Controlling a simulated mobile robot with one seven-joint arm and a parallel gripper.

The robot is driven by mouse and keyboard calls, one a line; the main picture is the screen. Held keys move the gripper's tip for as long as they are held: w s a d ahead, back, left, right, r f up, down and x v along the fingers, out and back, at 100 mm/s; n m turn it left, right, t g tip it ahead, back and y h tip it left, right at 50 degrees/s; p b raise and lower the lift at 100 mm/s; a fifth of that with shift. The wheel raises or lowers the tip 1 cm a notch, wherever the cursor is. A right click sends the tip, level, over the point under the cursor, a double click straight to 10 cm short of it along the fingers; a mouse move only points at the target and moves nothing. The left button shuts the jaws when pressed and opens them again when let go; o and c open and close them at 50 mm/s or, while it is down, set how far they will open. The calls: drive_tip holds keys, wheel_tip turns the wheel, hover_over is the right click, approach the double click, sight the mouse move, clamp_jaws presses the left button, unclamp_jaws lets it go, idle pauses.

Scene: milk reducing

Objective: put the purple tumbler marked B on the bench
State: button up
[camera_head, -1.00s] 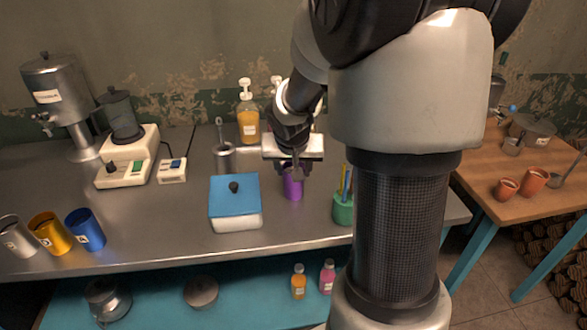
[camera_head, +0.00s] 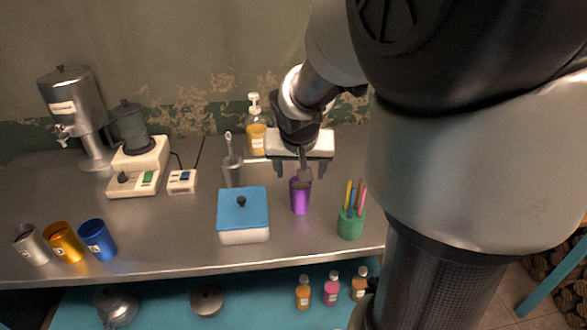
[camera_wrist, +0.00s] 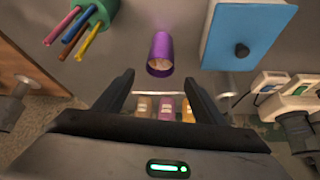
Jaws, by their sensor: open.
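The purple tumbler (camera_head: 300,197) stands upright on the grey metal bench (camera_head: 160,228), between the blue-lidded box and the green pen cup. It also shows in the wrist view (camera_wrist: 161,46), with something pale inside its mouth. I cannot see its letter mark. My gripper (camera_head: 303,174) is open and empty, above and behind the tumbler. In the wrist view the two fingers of my gripper (camera_wrist: 158,85) are spread apart, with the tumbler beyond their tips and touching neither.
The blue-lidded box (camera_head: 243,212) is close on the left, the green pen cup (camera_head: 350,224) on the right. A metal cup (camera_head: 232,172) and a pump bottle (camera_head: 256,135) stand behind. Silver, gold and blue tumblers (camera_head: 98,240) stand far left. The bench's front left-middle is clear.

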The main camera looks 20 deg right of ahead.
drive_tip(key=shift+v, duration=1.7)
